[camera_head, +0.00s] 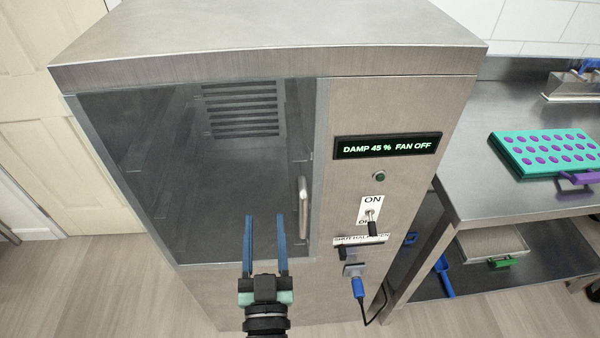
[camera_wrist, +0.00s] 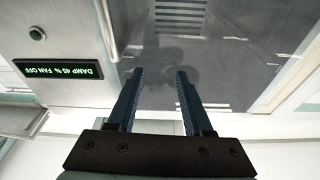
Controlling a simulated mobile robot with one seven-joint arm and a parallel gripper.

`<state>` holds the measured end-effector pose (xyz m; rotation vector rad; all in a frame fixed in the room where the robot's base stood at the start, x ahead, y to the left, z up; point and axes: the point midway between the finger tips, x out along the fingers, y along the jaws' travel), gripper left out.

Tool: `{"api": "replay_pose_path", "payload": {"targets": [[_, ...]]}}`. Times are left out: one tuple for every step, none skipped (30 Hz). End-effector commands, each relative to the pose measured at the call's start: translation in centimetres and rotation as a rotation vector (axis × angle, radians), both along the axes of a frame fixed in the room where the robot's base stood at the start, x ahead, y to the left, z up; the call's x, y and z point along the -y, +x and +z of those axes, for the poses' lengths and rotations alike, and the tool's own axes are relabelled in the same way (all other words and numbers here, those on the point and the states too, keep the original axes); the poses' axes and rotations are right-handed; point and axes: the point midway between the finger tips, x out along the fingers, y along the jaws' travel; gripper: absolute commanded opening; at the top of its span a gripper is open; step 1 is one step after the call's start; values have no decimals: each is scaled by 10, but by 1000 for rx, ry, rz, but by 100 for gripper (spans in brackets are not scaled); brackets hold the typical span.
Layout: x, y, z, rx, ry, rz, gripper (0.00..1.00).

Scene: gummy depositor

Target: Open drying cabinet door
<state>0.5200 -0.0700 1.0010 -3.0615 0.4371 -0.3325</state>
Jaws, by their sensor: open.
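The drying cabinet (camera_head: 345,60) is a metal box with a dark glass door (camera_head: 190,190) on its left side. The door looks shut, and a vent shows behind the glass. The upright door handle (camera_head: 303,208) is at the right edge of the glass; it also shows in the wrist view (camera_wrist: 107,28), left of the fingers. My gripper (camera_head: 266,217) is open and empty, its two blue fingers pointing at the door, left of the handle in the head view. In the wrist view my gripper (camera_wrist: 157,72) faces the glass. I see no contact with the handle.
The cabinet's display (camera_head: 387,146) reads "DAMP 45 % FAN OFF". Below it are a green button (camera_head: 379,176), an ON switch (camera_head: 371,212) and a blue plug (camera_head: 358,288) with a cable. A steel table (camera_head: 470,190) with a teal mold (camera_head: 545,153) stands at right.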

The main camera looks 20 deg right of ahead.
Motion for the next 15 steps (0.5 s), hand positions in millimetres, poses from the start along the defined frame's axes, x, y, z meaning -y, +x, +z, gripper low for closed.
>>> {"api": "replay_pose_path", "payload": {"targets": [[6, -11, 9, -42, 7, -31, 51], [9, -18, 6, -61, 11, -50, 51], [13, -26, 1, -88, 13, -74, 51], [16, -32, -2, -106, 15, -91, 51], [19, -38, -5, -123, 15, -106, 51], [22, -46, -9, -146, 18, -126, 51], [24, -51, -12, -159, 17, -138, 51], [26, -55, -14, -172, 18, -151, 51], [28, -61, -18, -188, 20, -163, 51], [29, -64, -20, -196, 18, -172, 51], [30, -67, -22, -203, 18, -179, 51], [31, -70, -24, -210, 19, -186, 51], [32, -71, -25, -214, 19, -189, 51], [33, -71, -26, -216, 19, -191, 51], [34, -70, -28, -218, 19, -193, 51]]}}
